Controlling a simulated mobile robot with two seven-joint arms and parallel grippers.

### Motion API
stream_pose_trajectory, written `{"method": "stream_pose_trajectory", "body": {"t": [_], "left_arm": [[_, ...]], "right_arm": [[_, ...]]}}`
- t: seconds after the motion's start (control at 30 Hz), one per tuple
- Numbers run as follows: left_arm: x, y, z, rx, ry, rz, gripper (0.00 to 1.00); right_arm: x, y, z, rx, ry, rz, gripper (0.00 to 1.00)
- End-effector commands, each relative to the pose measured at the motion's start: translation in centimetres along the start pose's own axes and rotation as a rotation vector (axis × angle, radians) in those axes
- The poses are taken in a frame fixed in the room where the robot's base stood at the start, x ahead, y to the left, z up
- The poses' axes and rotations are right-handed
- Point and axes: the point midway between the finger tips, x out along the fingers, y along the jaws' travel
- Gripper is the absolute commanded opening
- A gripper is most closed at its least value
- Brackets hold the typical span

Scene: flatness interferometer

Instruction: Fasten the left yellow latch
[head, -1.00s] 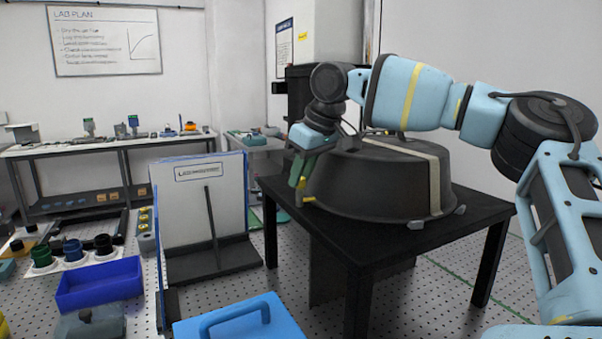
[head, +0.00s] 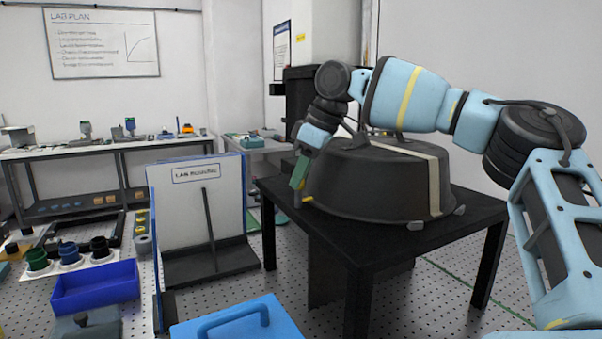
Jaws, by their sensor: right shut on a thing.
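A round dark cover (head: 370,183) with a pale strap over it sits on a black table (head: 400,247). The left yellow latch (head: 307,200) shows as a small yellow piece at the cover's lower left edge, partly hidden by my gripper. My right gripper (head: 298,187) reaches down at the cover's left side and is shut on the latch. Its fingertips are small and dark here, so the exact grip is hard to see. A small fitting (head: 415,225) sits at the cover's front lower edge. My left gripper is not in view.
A white sign board (head: 195,190) on a dark base stands left of the table. A blue bin (head: 95,287) and a blue lidded case (head: 238,320) are in front. A bench (head: 105,148) with equipment stands along the back wall.

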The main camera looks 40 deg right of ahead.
Motion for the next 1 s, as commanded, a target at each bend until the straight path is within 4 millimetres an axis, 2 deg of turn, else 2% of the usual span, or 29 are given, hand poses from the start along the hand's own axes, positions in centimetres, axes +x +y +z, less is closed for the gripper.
{"method": "stream_pose_trajectory", "body": {"t": [0.1,0.13,0.3,0.67,1.0], "left_arm": [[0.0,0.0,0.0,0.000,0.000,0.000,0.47],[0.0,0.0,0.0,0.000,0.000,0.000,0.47],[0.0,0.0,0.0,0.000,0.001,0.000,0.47],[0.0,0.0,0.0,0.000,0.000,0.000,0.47],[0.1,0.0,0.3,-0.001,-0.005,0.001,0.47]], "right_arm": [[0.1,0.0,0.0,0.000,-0.003,-0.001,0.00],[0.1,0.0,0.0,0.000,-0.003,-0.001,0.24],[0.1,0.0,0.0,0.000,-0.002,0.000,0.45],[-0.6,0.0,0.0,0.001,0.000,0.001,0.45],[-5.6,0.0,-0.1,0.001,0.002,0.002,0.45]]}}
